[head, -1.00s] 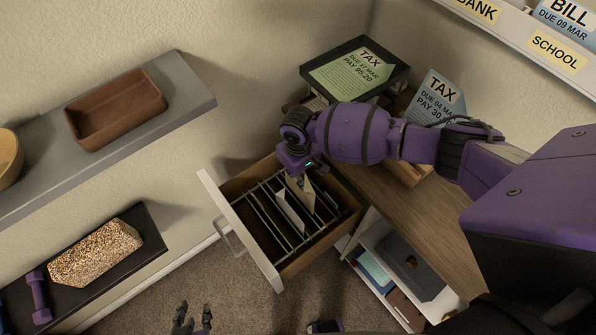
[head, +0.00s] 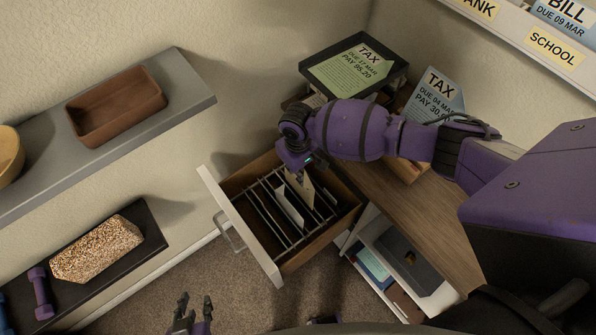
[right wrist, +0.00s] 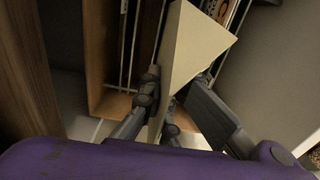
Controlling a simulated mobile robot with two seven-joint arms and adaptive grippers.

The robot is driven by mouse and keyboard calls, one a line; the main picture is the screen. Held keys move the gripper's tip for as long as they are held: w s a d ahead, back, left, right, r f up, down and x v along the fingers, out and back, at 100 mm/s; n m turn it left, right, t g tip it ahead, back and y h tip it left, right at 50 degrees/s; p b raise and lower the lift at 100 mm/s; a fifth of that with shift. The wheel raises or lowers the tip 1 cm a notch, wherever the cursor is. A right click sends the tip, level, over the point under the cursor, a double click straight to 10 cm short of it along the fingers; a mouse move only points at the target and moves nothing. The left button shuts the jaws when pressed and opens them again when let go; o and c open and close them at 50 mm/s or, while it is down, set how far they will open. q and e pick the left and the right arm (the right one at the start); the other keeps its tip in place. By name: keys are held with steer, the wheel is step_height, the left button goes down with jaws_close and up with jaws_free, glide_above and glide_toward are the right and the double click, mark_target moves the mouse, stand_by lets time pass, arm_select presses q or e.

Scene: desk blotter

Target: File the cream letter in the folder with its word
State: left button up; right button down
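My right gripper (head: 300,172) is over the open drawer (head: 232,230) in the head view, by the upper edge of a cream letter (head: 305,193). The letter stands steeply among the folders. In the right wrist view the cream sheet (right wrist: 196,52) passes between the two fingers of my right gripper (right wrist: 172,88); whether both fingers press on it is unclear. The letter's word is not readable. Thin wire dividers and a pale folder (head: 287,205) fill part of the drawer; their labels are not legible. My left gripper (head: 195,308) is open and empty, low in the head view.
A black tray (head: 398,78) with a green TAX letter (head: 345,72) and a blue TAX letter (head: 437,98) are on the wooden desk (head: 415,225). A grey shelf (head: 190,95) with a brown box (head: 115,105) is left. An open cabinet (head: 435,300) is below the desk.

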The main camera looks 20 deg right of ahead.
mark_target(298, 189)
arm_select(q)
steer(key=shift+w+a+r+p, duration=0.1)
steer(key=shift+w+r+p, duration=0.3)
steer(key=shift+r, duration=0.1)
stand_by(1.0)
arm_select(e)
steer(key=shift+f, duration=0.1)
